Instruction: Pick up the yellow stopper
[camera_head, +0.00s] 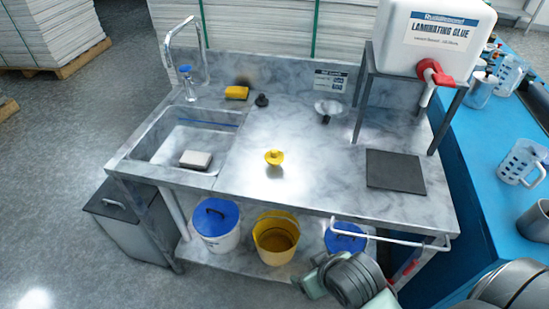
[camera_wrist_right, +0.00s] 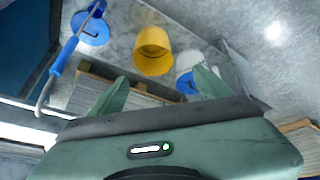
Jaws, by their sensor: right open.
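The yellow stopper (camera_head: 274,157) stands on the marble-look worktop (camera_head: 225,205), right of the sink and near the middle of the bench. It has a round base and a small knob on top. My right gripper (camera_head: 309,272) is low at the front of the bench, below the worktop edge and apart from the stopper. In the right wrist view its two green fingers (camera_wrist_right: 160,88) are spread with nothing between them. The stopper does not show in that view. My left gripper is not in view.
A sink (camera_head: 145,150) with a tap is at left; a yellow sponge (camera_head: 237,92) and black stopper (camera_head: 261,100) lie behind. A dark mat (camera_head: 395,170) and glue tank (camera_head: 425,35) are at right. Below are a yellow bucket (camera_head: 277,237) and a front rail (camera_head: 390,239).

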